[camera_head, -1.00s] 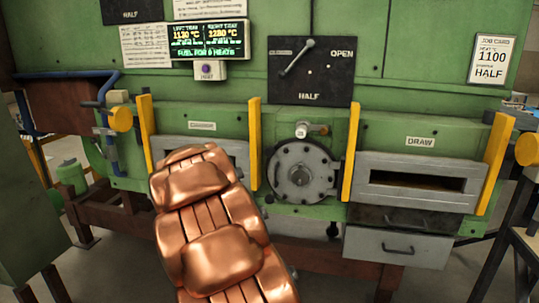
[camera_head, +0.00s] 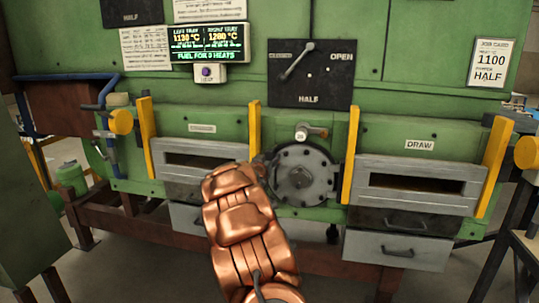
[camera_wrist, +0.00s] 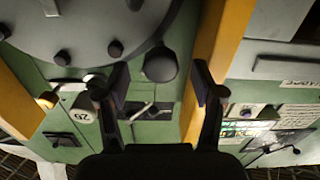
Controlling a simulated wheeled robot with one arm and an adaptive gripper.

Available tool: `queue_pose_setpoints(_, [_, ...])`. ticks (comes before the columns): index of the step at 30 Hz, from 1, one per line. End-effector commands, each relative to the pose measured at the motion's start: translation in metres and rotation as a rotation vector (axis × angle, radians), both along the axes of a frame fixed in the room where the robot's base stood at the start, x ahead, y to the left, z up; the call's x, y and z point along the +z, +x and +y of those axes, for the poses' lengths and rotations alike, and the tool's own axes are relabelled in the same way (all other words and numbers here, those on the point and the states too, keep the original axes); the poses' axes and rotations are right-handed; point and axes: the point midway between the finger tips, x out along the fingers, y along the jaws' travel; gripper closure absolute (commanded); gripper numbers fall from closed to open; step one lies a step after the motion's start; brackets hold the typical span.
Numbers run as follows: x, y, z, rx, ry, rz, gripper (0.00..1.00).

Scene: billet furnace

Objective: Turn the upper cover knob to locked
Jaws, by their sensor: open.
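The round bolted cover (camera_head: 303,172) is at the middle of the green furnace front in the head view. It fills the upper left of the wrist view (camera_wrist: 70,25), where the scene appears upside down. A dark ball-shaped knob (camera_wrist: 160,64) stands by the cover's edge in the wrist view. My open gripper (camera_wrist: 159,82) has one finger on each side of this knob in the picture. I cannot tell whether they touch. A brass-ended fitting (camera_head: 316,131) with a white tag sits above the cover. My arm hides the gripper in the head view.
Yellow posts (camera_head: 352,155) flank the cover; one (camera_wrist: 215,65) is close to my right finger in the wrist view. A slotted drawer front (camera_head: 420,184) is at right. A lever panel (camera_head: 310,74) and lit display (camera_head: 208,43) are above.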

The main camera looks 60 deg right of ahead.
Motion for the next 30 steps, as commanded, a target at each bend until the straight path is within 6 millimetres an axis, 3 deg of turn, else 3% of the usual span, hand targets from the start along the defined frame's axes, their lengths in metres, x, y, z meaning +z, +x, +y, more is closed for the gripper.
queue_pose_setpoints(10, [0.001, 0.010, -0.027, 0.000, 0.000, -0.002, 0.33])
queue_pose_setpoints(23, [0.001, 0.012, -0.031, 0.001, -0.001, -0.001, 0.33])
queue_pose_setpoints(30, [0.001, 0.012, -0.031, 0.001, -0.001, -0.001, 0.57])
